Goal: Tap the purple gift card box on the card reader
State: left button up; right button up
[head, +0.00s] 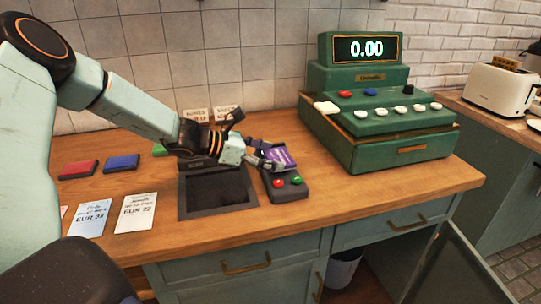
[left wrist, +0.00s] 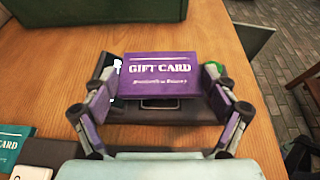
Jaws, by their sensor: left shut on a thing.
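The purple gift card box (head: 280,157) is held in my left gripper (head: 264,163), right above the card reader (head: 290,191). In the left wrist view the box (left wrist: 161,72) reads "GIFT CARD" and sits between the two fingers (left wrist: 160,108). The dark reader (left wrist: 196,106) lies beneath it and is partly hidden. Its red and green buttons show in the head view. I cannot tell whether box and reader touch. My right gripper is not in view.
A green cash register (head: 375,125) showing 0.00 stands to the right of the reader. A dark tray (head: 218,212) lies left of it. Red (head: 78,169) and blue (head: 122,162) boxes and price cards (head: 135,212) lie further left. The counter in front of the register is clear.

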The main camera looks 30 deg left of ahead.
pick_arm(q)
notch_tip(320, 180, up, 10)
jog(key=p, duration=0.9)
dwell(0.3)
jog(key=shift+g, duration=0.3)
jog(key=s+d+f+m+g+h+b, duration=0.2)
jog(key=s+d+f+m+b, duration=0.1)
jog(key=s+d+f+b, duration=0.8)
jog(key=s+d+f, duration=0.4)
jog(key=d, duration=0.4)
jog(key=shift+s+f+h, duration=0.3)
jog(key=shift+s+f, duration=0.05)
jog(key=shift+g, duration=0.3)
